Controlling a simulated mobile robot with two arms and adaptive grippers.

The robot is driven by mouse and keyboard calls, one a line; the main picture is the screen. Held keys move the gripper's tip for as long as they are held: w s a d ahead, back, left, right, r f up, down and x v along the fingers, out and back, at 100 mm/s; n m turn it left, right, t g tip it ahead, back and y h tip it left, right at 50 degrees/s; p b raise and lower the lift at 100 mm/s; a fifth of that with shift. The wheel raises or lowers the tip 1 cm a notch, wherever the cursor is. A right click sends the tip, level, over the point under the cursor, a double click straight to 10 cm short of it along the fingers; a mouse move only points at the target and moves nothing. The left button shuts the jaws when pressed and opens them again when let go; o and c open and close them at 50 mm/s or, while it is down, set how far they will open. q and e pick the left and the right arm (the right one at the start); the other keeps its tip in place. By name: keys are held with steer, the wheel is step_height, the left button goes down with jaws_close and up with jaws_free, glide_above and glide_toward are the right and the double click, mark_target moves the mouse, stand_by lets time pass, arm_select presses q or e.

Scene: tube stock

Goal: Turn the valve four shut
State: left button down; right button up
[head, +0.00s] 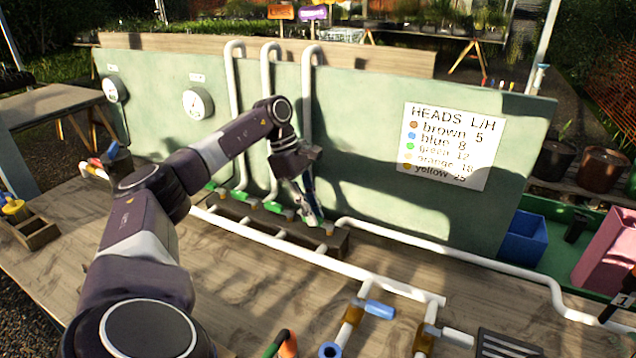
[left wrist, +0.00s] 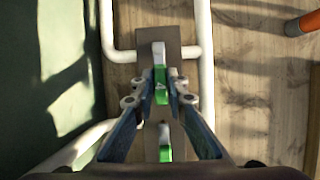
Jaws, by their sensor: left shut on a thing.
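A row of valves with green handles stands on a wooden block (head: 335,243) at the foot of the green panel. My left gripper (head: 311,212) reaches down to the rightmost one. In the left wrist view its fingers (left wrist: 160,78) are shut on a green valve handle (left wrist: 161,96) with a white end. A small white mark on this handle is too blurred to read. A neighbouring green handle (left wrist: 165,152) lies behind, towards the wrist. In the head view the gripper mostly hides the held valve. Two other green handles (head: 273,207) (head: 243,196) show to its left. My right gripper is out of view.
White pipes (head: 306,100) rise from the valves against the green panel (head: 365,90), close to my gripper. Two round gauges (head: 198,104) and a HEADS sign (head: 450,145) are on the panel. A white pipe (head: 320,258) runs across the table in front.

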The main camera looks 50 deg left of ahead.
arm_select(q)
steer(key=c, duration=1.9)
jaws_free()
steer(key=shift+c, duration=0.2)
steer(key=v, duration=1.2)
